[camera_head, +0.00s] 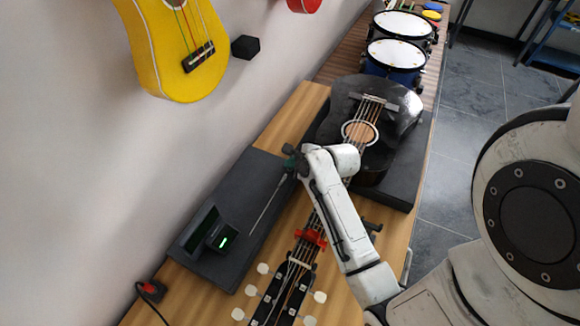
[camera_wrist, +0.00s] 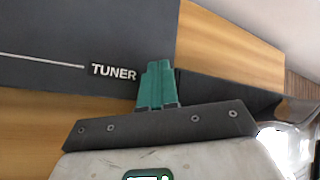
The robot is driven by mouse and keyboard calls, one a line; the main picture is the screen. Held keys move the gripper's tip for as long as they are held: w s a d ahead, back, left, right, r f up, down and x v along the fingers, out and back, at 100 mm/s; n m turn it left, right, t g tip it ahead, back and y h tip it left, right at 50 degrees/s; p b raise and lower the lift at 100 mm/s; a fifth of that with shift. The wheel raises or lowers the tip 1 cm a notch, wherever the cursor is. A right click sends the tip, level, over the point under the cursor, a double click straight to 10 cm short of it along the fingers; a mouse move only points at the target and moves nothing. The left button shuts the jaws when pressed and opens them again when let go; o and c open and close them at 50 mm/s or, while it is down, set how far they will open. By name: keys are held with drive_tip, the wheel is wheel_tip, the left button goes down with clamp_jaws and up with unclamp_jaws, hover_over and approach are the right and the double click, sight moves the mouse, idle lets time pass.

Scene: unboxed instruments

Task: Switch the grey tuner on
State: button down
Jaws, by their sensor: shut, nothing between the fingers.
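The tuner (camera_head: 217,237) is a small dark box with a bright green lit patch on its face. It sits near the lower end of a dark grey slab (camera_head: 232,200) on the wooden bench. In the wrist view the slab (camera_wrist: 70,25) bears a white line leading to the word TUNER (camera_wrist: 113,72); the tuner itself is out of that view. My gripper (camera_head: 291,154) is at the slab's upper end, well apart from the tuner. Its green fingers, also in the wrist view (camera_wrist: 158,75), are shut together and empty, beside the word.
A black guitar (camera_head: 343,112) lies on a dark stand, its neck running down past my arm with a red clip (camera_head: 311,237) on it. Drums (camera_head: 394,58) stand beyond. A yellow ukulele (camera_head: 175,45) hangs on the wall. A red item (camera_head: 152,290) with a black cable lies lower left.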

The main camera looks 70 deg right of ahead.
drive_tip(key=shift+r+p, duration=0.65)
drive_tip(key=shift+p, duration=0.35)
wheel_tip(320, 180, up, 4)
drive_tip(key=p, duration=0.4)
drive_tip(key=shift+r+p, duration=0.1)
drive_tip(key=shift+p, duration=0.2)
drive_tip(key=shift+r, duration=0.85)
idle(0.3)
